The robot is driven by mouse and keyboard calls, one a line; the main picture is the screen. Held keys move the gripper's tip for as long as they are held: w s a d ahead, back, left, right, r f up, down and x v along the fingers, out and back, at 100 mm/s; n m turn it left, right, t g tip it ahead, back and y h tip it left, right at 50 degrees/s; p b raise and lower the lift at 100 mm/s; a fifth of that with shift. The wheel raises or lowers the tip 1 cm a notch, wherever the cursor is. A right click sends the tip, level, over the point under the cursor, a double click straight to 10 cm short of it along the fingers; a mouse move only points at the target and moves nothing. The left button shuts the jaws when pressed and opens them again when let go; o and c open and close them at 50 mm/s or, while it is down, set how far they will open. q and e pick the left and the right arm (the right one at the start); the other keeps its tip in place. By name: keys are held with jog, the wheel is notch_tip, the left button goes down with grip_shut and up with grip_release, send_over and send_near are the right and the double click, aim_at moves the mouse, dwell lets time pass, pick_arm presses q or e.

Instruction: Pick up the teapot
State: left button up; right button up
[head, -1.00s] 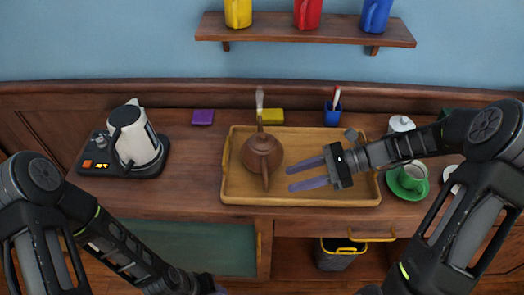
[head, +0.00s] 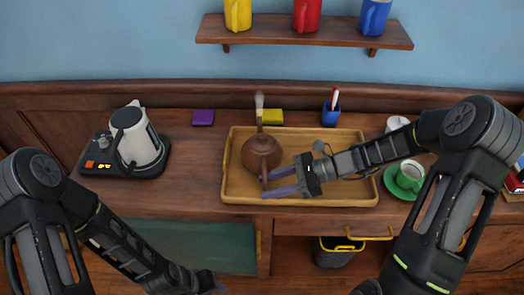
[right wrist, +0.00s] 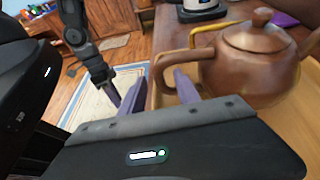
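The brown teapot (head: 262,152) stands upright on the wooden tray (head: 350,195), left of its middle. Its handle points toward the front of the counter. My right gripper (head: 268,184) is open, with its purple fingers reaching left to the handle. In the right wrist view, the teapot (right wrist: 255,70) is at upper right, and its looped handle lies between the spread fingertips (right wrist: 160,80). I cannot tell whether either finger touches it. My left gripper (head: 218,288) is low at the bottom edge, mostly cut off, away from the teapot.
A kettle (head: 137,140) on a black base stands left. A shelf (head: 300,32) with mugs hangs above.

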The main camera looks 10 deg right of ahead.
dwell(0.6)
grip_shut()
dwell(1.2)
